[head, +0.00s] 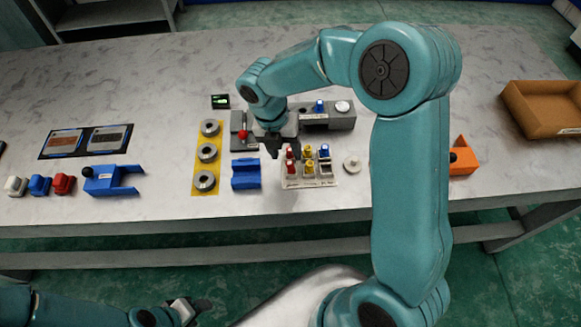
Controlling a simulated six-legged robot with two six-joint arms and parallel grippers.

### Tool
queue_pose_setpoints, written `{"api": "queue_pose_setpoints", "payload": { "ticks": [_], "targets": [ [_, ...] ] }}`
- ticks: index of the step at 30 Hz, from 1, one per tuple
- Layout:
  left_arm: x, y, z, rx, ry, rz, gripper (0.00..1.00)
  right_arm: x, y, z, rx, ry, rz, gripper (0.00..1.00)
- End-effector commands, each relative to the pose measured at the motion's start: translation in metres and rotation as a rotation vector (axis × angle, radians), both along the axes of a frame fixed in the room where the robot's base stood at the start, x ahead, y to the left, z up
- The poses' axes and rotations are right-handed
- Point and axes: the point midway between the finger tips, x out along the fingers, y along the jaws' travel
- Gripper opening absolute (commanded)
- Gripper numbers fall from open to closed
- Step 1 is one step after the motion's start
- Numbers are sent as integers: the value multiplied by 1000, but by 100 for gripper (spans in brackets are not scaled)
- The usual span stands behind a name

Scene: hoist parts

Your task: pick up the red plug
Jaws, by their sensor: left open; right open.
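Small red plugs (290,153) stand at the left side of a white rack (319,184), one behind the other, beside yellow and blue ones. I cannot tell which red one is meant. My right gripper (272,149) points down just left of and behind the rack, close to the rear red plug. Its dark fingers are open and I see nothing between them. My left gripper (197,307) is open and low at the bottom of the view, in front of the table and far from the plugs.
A blue holder (246,174) and a yellow strip with metal rings (206,194) lie left of the rack. A grey fixture (341,121) stands behind it. A white round knob (352,163) is to its right. An orange tray (545,108) sits far right.

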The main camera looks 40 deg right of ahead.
Motion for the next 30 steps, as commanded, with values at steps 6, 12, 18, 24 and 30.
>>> {"api": "queue_pose_setpoints", "payload": {
  "ticks": [6, 12, 18, 24, 30],
  "targets": [
    [0, 0, 4, 0, 1, 0, 54, -5, -2, -29, 0, 6, 0, 51],
    [0, 0, 3, 0, 0, 0, 54, -6, -4, -51, 0, 3, 0, 51],
    [0, 0, 3, 0, 0, 0, 54, -6, -5, -51, 1, 1, 0, 51],
    [0, 0, 3, 0, 0, 0, 54, -6, -5, -51, 0, 0, 0, 0],
    [0, 0, 3, 0, 0, 0, 54, -6, -4, -51, 0, 0, 0, 0]
  ]
}}
